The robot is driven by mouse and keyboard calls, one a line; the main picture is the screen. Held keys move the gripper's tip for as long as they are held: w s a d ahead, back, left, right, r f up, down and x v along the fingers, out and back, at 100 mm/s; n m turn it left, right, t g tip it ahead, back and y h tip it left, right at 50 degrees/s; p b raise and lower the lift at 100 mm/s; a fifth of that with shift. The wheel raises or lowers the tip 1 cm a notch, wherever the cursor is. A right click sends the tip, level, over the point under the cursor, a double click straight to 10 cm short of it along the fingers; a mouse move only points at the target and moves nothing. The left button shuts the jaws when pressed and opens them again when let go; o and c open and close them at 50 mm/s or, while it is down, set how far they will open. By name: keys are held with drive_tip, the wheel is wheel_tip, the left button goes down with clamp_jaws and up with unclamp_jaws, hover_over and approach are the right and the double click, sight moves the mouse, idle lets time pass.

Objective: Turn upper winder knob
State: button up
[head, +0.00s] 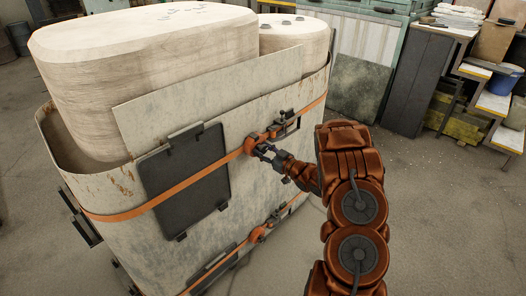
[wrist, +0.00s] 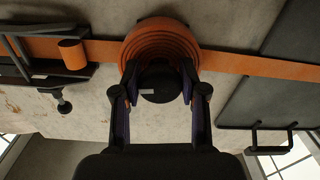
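The upper winder (head: 251,144) is an orange coil on the orange strap around the pale container. In the wrist view, the orange coil (wrist: 160,38) is at top centre, with its round black knob (wrist: 159,84) just below. My gripper (head: 268,151) is right at the upper winder in the head view. In the wrist view, my gripper's fingers (wrist: 159,80) stand on the left and right of the knob. They look spread, with narrow gaps beside the knob; contact is not clear. The gripper covers part of the knob in the head view.
A lower orange winder (head: 257,234) sits on a second strap below. A black panel (head: 186,180) is left of the upper winder. A ratchet bracket with an orange roll (wrist: 72,54) is at left in the wrist view. Shelving stands back right; floor right of the container is clear.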

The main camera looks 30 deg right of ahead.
drive_tip(key=o, duration=0.4)
drive_tip(key=shift+o, duration=0.2)
drive_tip(key=shift+s, duration=0.1)
drive_tip(key=v, duration=1.1)
drive_tip(key=shift+s, duration=0.4)
drive_tip(key=shift+d, duration=0.15)
